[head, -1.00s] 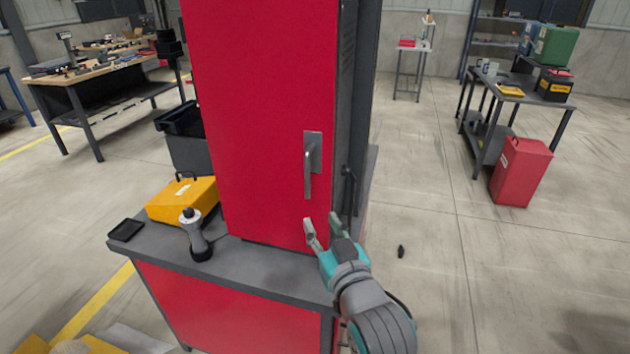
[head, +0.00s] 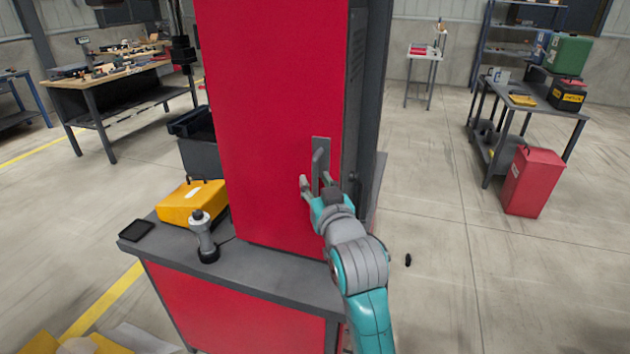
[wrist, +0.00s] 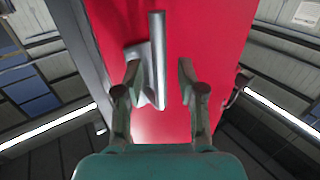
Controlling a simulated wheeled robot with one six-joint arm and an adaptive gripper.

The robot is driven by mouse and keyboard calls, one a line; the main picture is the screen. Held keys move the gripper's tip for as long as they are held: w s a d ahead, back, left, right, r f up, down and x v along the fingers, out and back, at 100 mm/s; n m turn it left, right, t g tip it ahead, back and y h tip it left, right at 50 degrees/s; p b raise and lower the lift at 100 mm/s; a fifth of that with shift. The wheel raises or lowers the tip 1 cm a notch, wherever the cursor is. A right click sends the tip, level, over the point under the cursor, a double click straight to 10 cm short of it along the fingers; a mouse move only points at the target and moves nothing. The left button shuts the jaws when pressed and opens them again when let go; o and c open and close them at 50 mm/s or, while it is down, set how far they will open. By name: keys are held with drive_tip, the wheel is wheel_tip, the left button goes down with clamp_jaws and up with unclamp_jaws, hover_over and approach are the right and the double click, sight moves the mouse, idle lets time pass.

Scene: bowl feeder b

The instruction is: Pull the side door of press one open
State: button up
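The side door (head: 270,110) of the press is a tall red panel and looks shut. Its grey lever handle (head: 319,160) stands upright near the door's right edge. In the wrist view the handle (wrist: 158,60) shows as a vertical bar with its mounting plate to the left. My gripper (head: 317,183) is open at the handle's lower part. In the wrist view my gripper (wrist: 158,75) has one finger on each side of the bar's line, with gaps visible. Whether a finger touches the bar cannot be told.
The press stands on a grey-topped red base (head: 240,275). A yellow case (head: 190,203), a grey handheld tool (head: 204,237) and a black tray (head: 136,230) lie on its left part. Open floor is to the right, with a red bin (head: 534,181) farther off.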

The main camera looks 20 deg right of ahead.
drive_tip(key=shift+w, duration=0.7)
clamp_jaws()
